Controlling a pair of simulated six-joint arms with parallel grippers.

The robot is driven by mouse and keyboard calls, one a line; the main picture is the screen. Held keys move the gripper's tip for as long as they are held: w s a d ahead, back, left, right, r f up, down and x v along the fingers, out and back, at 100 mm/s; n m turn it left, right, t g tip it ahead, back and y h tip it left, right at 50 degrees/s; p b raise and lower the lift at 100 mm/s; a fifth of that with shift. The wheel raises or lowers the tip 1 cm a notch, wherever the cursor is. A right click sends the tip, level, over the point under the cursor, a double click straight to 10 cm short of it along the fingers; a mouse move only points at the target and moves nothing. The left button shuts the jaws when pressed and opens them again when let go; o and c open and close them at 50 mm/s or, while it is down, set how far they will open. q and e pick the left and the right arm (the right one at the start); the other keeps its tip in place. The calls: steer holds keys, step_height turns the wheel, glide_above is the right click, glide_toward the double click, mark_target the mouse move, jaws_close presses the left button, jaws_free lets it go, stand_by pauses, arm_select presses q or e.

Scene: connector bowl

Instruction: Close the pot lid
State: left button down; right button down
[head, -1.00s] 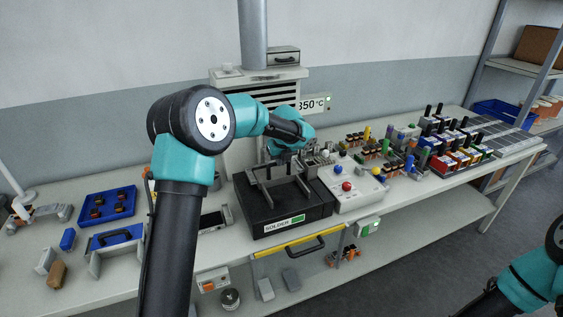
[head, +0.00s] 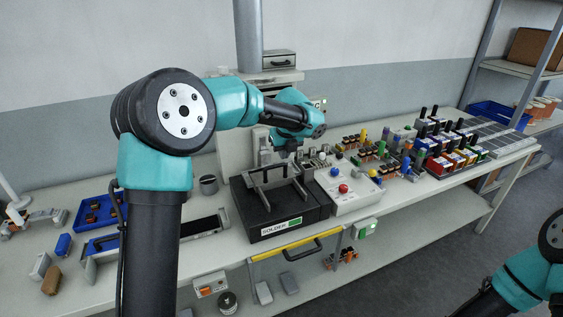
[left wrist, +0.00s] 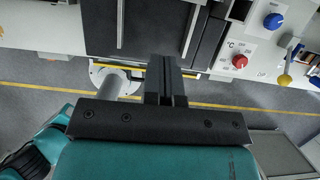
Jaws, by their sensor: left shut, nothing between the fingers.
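The solder pot (head: 282,232) is a black box with a SOLDER label on its front, standing on the bench. Its dark flat top carries thin grey bars (head: 264,198); I cannot tell how the lid sits. The pot (left wrist: 150,42) also shows at the top of the left wrist view, with pale bars across it. My left gripper (head: 291,156) is above the back part of the pot, shut and empty. Its closed fingers (left wrist: 166,78) point toward the pot in the left wrist view; contact is not clear. My right gripper is out of view; only part of that arm shows at lower right.
A white control box (head: 345,190) with red and blue knobs stands right of the pot. Small connectors and colored bins (head: 450,160) fill the bench farther right. A yellow rail (head: 290,247) and a dark handle are below the pot's front. A blue tray (head: 100,212) lies left.

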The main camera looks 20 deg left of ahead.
arm_select(q)
steer(key=v, duration=0.2)
steer(key=shift+s+d+r, duration=0.1)
steer(key=shift+r, duration=0.2)
steer(key=shift+f, duration=0.1)
steer(key=s+d+f+n+h, duration=0.1)
steer(key=s+f+n+h, duration=0.1)
steer(key=s+f+n, duration=0.7)
steer(key=s+d+f+n+g+h, duration=0.1)
steer(key=s+f+n, duration=0.9)
steer(key=f, duration=1)
steer(key=s+d+f+n+h, duration=0.1)
steer(key=s+f+n+h, duration=0.2)
steer(key=s+f+n, duration=0.7)
steer(key=shift+s+d+f+g, duration=0.2)
steer(key=shift+s+f+g, duration=0.1)
steer(key=shift+s+f, duration=1.7)
steer(key=shift+w+f, duration=0.3)
steer(key=shift+w, duration=0.05)
